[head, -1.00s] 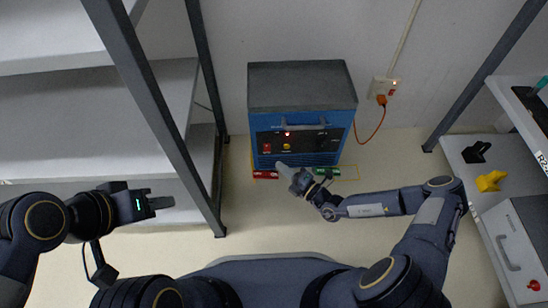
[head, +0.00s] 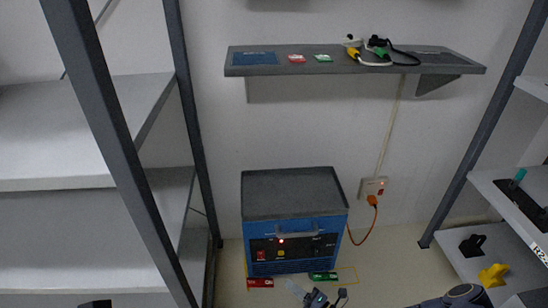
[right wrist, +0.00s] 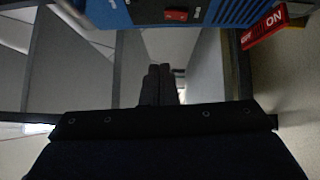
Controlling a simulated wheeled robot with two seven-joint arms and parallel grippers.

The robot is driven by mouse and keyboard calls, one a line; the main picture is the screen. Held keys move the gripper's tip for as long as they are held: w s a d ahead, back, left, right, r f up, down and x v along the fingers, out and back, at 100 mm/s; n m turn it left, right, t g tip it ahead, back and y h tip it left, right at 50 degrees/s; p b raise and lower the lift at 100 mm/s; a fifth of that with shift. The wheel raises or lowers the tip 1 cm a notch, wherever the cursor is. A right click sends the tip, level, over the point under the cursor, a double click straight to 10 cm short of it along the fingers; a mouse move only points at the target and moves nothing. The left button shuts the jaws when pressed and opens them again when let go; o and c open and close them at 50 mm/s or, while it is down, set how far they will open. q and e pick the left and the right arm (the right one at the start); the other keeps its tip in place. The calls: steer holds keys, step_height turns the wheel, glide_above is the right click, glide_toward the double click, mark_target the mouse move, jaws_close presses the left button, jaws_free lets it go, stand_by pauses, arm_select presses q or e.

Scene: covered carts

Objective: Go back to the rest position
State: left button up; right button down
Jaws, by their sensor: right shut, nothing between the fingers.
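My right gripper (head: 293,286) shows at the bottom of the head view, in front of the blue box and apart from it. Its fingers are together and empty; they also show in the right wrist view (right wrist: 160,84). Only a dark piece of what looks like my left arm's end (head: 95,304) shows at the bottom left edge, and its fingers are hidden. Most of both arms is out of the head view.
A blue box with a grey top (head: 292,195) stands by the wall; it also shows in the right wrist view (right wrist: 240,12). Red (head: 260,283) and green (head: 323,277) labels lie before it. A wall shelf (head: 420,66) is above. Racks stand left (head: 110,110) and right (head: 495,125).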

steer(key=s+d+r+n+g, duration=0.15)
steer(key=r+n+g, duration=0.25)
steer(key=r+n, duration=0.4)
steer(key=s+d+r+n+g+h, duration=0.1)
steer(key=s+r+n+g, duration=0.25)
steer(key=r+n, duration=0.5)
steer(key=s+d+r+n+g, duration=0.1)
steer(key=s+r+n+g, duration=0.1)
steer(key=r+n+g, duration=0.6)
steer(key=s+d+r+n+t+h, duration=0.45)
steer(key=s+n, duration=0.25)
steer(key=n, duration=0.2)
steer(key=s+d+r+n+t+h, duration=0.3)
steer(key=s+r+n+t+h, duration=0.15)
steer(key=s+n, duration=0.4)
step_height(320, 180, up, 34)
steer(key=p, duration=3.3)
steer(key=shift+w+f+n+g, duration=0.25)
steer(key=shift+w+n+g, duration=0.05)
steer(key=shift+w+g, duration=0.15)
steer(key=shift+a, duration=0.1)
